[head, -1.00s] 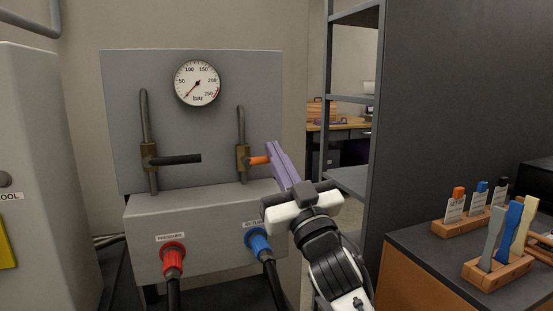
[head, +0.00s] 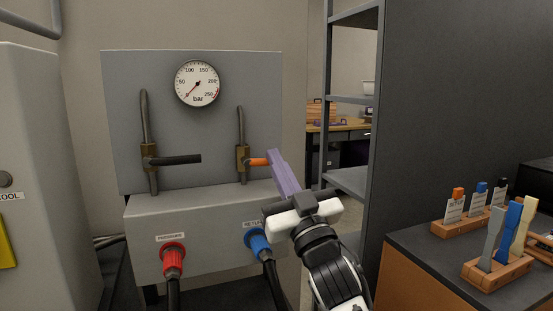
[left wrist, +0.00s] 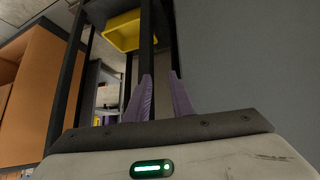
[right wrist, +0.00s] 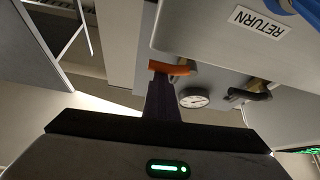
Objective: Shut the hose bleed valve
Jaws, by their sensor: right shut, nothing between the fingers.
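A grey panel (head: 205,125) carries two brass valves. The left valve (head: 149,155) has a black lever (head: 178,160) pointing sideways to the right. The right valve (head: 242,157) has a shorter orange lever (head: 258,162), also sideways to the right. My right gripper (head: 274,155) is shut and empty, its purple fingertips at the outer end of the orange lever. The right wrist view also shows the fingers (right wrist: 160,85) up against the orange lever (right wrist: 168,68); I cannot tell whether they touch. My left gripper (left wrist: 160,90) is open and empty, facing a shelf, outside the head view.
A gauge (head: 198,83) reads near 0 bar. Below it, a grey box (head: 205,225) holds a red hose coupling (head: 173,258) and a blue one (head: 257,240). A dark cabinet side (head: 450,100) stands right of my arm.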

